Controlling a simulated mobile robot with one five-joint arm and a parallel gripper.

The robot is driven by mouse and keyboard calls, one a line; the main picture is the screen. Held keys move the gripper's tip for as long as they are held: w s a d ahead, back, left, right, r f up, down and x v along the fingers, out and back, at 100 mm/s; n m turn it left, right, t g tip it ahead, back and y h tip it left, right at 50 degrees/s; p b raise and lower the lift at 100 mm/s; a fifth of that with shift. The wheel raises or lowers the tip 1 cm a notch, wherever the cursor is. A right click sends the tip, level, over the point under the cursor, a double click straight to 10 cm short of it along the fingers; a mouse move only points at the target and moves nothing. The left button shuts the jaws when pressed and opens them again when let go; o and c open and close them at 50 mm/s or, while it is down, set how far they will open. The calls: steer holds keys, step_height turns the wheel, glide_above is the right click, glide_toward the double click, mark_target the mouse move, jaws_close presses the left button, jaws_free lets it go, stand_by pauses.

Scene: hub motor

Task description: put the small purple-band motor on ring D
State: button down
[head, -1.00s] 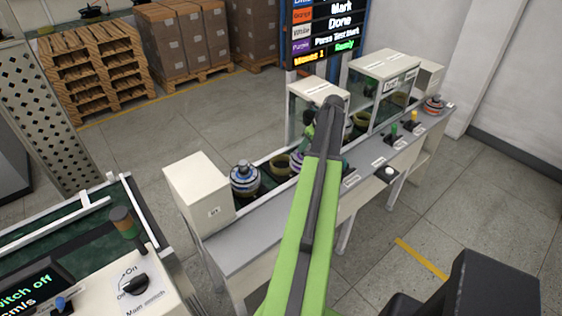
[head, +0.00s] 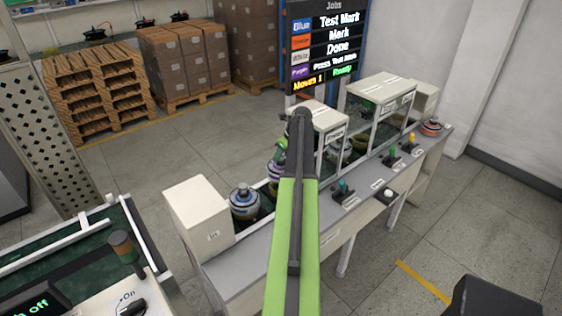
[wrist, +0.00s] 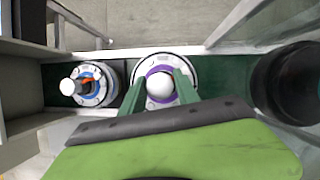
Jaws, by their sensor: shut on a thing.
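My gripper (wrist: 160,88) is shut on the small purple-band motor (wrist: 152,66), at its white knob. In the head view the motor (head: 275,172) shows partly beside my arm, over the trough to the right of a blue-band motor (head: 244,203). In the wrist view the blue-band motor (wrist: 92,84) is close on the left. A dark round ring or seat (wrist: 292,84) is at the right edge of the wrist view. I cannot read which ring is D, and whatever lies under the purple-band motor is hidden.
A white box (head: 200,207) closes the near end of the bench. Glass-sided booths (head: 382,92) stand farther along. Levers (head: 343,188) and a white button (head: 388,194) line the front ledge. An orange-band motor (head: 431,127) sits at the far end.

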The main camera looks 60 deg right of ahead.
mark_target(281, 166)
steer(key=shift+f+b, duration=2.45)
steer(key=shift+f, duration=0.75)
steer(key=shift+r, duration=0.2)
steer(key=c, duration=1.3)
jaws_free()
steer(key=shift+f, duration=0.15)
steer(key=o, duration=0.4)
steer(key=p+v, duration=1.1)
steer(key=v, duration=0.1)
steer(key=shift+a, duration=0.1)
